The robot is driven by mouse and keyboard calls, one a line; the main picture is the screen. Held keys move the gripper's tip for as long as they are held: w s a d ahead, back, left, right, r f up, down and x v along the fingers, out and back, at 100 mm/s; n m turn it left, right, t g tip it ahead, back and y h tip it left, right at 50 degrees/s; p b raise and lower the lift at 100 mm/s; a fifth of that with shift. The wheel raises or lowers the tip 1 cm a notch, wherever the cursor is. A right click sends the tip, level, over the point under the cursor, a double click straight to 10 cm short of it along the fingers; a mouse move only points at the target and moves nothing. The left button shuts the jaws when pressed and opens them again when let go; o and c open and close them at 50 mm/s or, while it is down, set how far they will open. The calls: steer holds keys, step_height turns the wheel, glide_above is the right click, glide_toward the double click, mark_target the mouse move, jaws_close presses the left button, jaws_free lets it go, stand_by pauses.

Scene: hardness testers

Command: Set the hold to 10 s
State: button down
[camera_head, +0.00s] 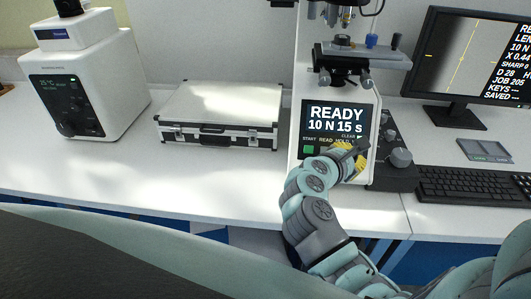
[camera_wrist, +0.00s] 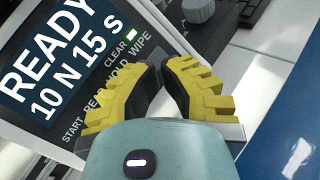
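The hardness tester (camera_head: 296,110) stands on the white bench. Its screen (camera_head: 335,116) reads "READY 10 N 15 S"; the screen also shows in the wrist view (camera_wrist: 50,55). Below it are the labels START, READ, HOLD and WIPE, with CLEAR above WIPE. A green START button (camera_head: 308,149) shows at the left, and a small lit CLEAR mark (camera_wrist: 132,34) at the right. My gripper (camera_wrist: 161,70) has yellow ribbed fingers with dark pads, tips close together, holding nothing. It is in front of the lower panel and hides the HOLD key; contact cannot be told.
Grey knobs (camera_head: 401,157) are on a dark unit right of the panel. A keyboard (camera_head: 470,187) and monitor (camera_head: 440,60) stand further right. A silver case (camera_head: 220,105) and a white instrument (camera_head: 85,65) stand left. The bench front left of the tester is clear.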

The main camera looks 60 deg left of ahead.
steer(key=shift+w+a, duration=0.1)
steer(key=shift+a, duration=0.05)
stand_by(1.4)
steer(key=shift+w+a+f, duration=0.15)
steer(key=shift+f, duration=0.1)
steer(key=shift+w+a+f, duration=0.15)
steer(key=shift+a, duration=0.05)
stand_by(0.8)
steer(key=shift+s+d+r+p, duration=0.4)
steer(key=shift+s+d+p, duration=0.05)
steer(key=shift+p, duration=0.45)
